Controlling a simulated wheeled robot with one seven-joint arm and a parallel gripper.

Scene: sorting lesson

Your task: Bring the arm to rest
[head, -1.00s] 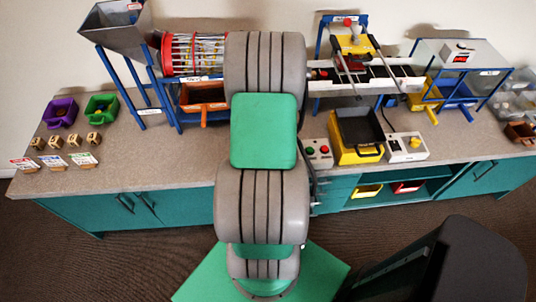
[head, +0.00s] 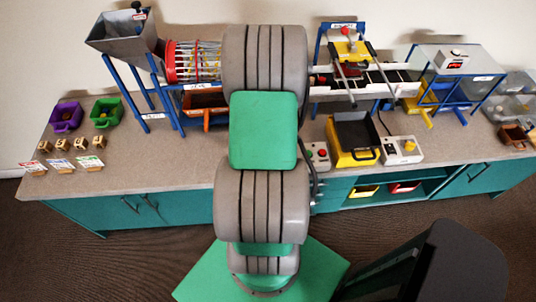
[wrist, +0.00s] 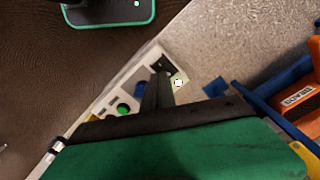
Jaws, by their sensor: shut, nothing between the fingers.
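My arm runs up the middle of the head view, and its links hide my gripper there. In the wrist view, my gripper (wrist: 160,80) shows as dark, narrow fingers beyond a green and black housing. The fingers are shut and nothing is held between them. They appear over a pale control box with a green button (wrist: 124,109) at the bench edge; I cannot tell the height between them.
The bench (head: 190,177) carries a hopper (head: 125,40), a striped drum (head: 195,62), a yellow-framed black tray (head: 355,138) and a glass-sided box (head: 455,65). Purple (head: 66,117) and green (head: 105,112) bins stand at left. An orange tray (wrist: 295,100) is at right in the wrist view.

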